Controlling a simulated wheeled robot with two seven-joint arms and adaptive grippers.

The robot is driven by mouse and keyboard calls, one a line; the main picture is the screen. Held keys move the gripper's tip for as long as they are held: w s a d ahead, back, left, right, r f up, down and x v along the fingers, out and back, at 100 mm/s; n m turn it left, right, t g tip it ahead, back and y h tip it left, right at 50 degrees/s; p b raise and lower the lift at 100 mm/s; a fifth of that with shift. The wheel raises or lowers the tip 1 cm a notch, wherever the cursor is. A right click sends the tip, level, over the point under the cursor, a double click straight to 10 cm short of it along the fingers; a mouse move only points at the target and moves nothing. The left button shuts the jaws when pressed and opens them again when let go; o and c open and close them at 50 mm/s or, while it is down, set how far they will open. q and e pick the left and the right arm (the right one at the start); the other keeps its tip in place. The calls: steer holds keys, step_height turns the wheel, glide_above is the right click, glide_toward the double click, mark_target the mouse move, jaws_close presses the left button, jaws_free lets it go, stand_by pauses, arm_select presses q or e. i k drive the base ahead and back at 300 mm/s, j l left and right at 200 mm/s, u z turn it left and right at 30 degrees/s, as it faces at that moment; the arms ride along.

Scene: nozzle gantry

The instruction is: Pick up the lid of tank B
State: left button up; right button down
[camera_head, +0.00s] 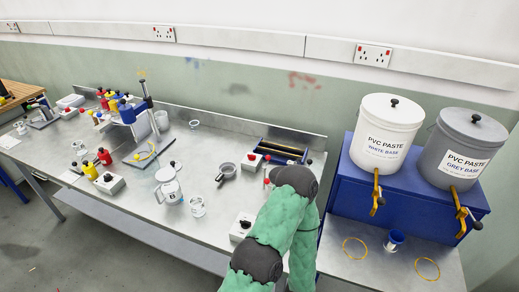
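Tank B (169,192) is a white, jug-like container marked with a black B, standing near the front edge of the metal bench. Its white lid (165,174) shows at the top of the tank, with a small dark knob. It is too small to tell how the lid sits on the rim. One of my green-sleeved arms bends up from the bottom, right of centre, well to the right of tank B. No gripper fingers show in this view.
A small white container (197,206) stands just right of tank B. A grey pan (227,169) lies further right. Two large paste tubs (386,135) (461,150) sit on a blue stand (405,188) at right.

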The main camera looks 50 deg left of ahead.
mark_target(176, 164)
steer(key=u, duration=2.55)
